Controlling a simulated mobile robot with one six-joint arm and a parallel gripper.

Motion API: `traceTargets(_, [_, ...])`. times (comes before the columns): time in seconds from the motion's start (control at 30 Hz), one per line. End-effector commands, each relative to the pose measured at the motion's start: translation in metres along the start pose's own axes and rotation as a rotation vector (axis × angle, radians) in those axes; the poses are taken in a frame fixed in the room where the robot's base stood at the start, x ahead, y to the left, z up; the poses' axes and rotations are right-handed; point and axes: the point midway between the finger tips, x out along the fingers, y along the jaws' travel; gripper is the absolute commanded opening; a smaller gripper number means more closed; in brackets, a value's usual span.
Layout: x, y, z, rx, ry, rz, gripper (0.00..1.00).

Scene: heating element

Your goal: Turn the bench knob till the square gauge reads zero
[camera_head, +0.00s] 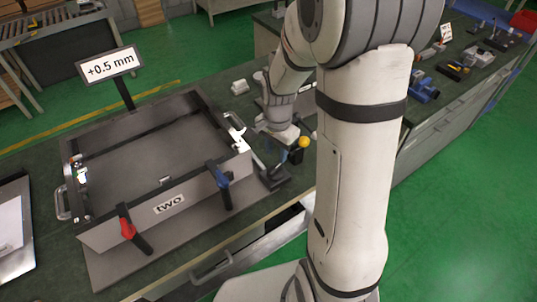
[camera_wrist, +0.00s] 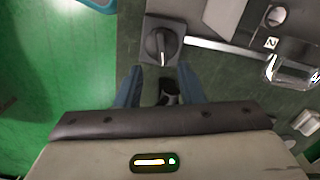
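The square gauge (camera_head: 109,65) stands on a post behind the grey box and reads "+0.5 mm". In the wrist view the black bench knob (camera_wrist: 161,45) sits on a square dark plate, its ridge roughly upright in the picture. In the head view a dark knob mount (camera_head: 273,180) shows at the box's right corner, partly hidden by my arm. My gripper (camera_wrist: 161,73) has its two blue fingers spread, tips close to the near edge of the knob plate. It holds nothing that I can see; contact with the knob cannot be told.
The open grey box (camera_head: 150,155) labelled "two" carries a red handle (camera_head: 127,228) and a blue handle (camera_head: 218,177) on its front. A yellow ball (camera_head: 303,142) shows near my gripper. Green floor is open at left in the wrist view.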

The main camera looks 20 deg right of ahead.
Motion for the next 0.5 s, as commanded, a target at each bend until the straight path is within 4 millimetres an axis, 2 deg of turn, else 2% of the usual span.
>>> traceTargets(0.5, [0.067, 0.001, 0.000, 0.004, -0.003, 0.004, 0.35])
